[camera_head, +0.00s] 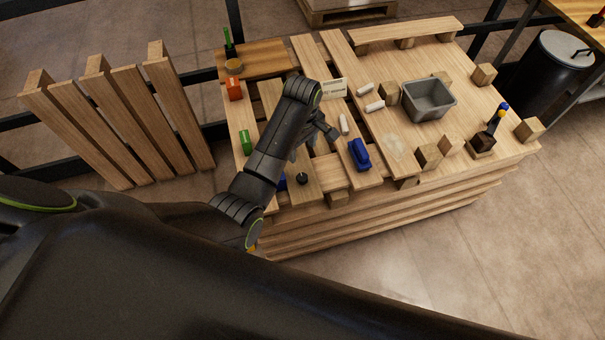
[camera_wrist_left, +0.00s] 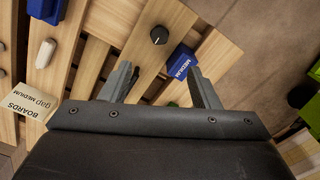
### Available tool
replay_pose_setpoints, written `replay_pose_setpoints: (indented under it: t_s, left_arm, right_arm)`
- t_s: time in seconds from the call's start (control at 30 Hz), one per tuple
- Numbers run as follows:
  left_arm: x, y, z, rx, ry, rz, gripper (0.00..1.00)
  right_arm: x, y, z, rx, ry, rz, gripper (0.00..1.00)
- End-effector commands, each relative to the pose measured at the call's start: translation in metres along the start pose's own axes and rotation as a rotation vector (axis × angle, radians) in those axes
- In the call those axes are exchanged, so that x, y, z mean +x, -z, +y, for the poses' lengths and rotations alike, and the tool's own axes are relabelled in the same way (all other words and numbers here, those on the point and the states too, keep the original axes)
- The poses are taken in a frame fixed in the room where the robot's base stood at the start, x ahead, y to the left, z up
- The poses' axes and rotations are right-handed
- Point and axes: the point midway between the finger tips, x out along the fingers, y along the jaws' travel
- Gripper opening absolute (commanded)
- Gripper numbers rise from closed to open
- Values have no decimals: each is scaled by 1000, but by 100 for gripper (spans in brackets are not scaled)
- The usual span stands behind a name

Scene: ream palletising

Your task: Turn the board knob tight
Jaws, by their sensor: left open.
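The board knob is a small round black knob (camera_head: 302,178) with a pale pointer line, on a wooden board near the pallet's front edge. It also shows in the left wrist view (camera_wrist_left: 159,34), near the top and beyond the fingertips. My left gripper (camera_wrist_left: 162,80) is open and empty, its two fingers spread and apart from the knob. In the head view my left gripper (camera_head: 325,130) is partly hidden by my own arm, above the boards. A blue block marked MEDIUM (camera_wrist_left: 181,62) sits beside the knob. My right gripper is not in view.
A sign reading BOARDS gap MEDIUM (camera_head: 334,88) stands behind the arm. A blue piece (camera_head: 358,155), white pieces (camera_head: 374,106), a green block (camera_head: 246,141) and an orange block (camera_head: 234,89) lie around. A grey bin (camera_head: 429,99) and several wooden blocks stand to the right.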

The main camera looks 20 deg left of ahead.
Motion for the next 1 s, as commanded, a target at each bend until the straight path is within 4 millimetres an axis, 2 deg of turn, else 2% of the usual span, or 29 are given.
replay_pose_setpoints:
  t_s: [0.17,0.6,0.8,1.0]
  left_arm:
    - [38,0,-1,1,4,-2,56]
    - [114,0,-1,2,2,0,56]
    - [136,1,0,2,0,1,56]
    - [144,0,0,2,-1,1,56]
  right_arm:
    - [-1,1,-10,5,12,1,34]
    - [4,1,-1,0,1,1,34]
    - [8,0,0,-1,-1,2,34]
    - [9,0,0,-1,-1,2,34]
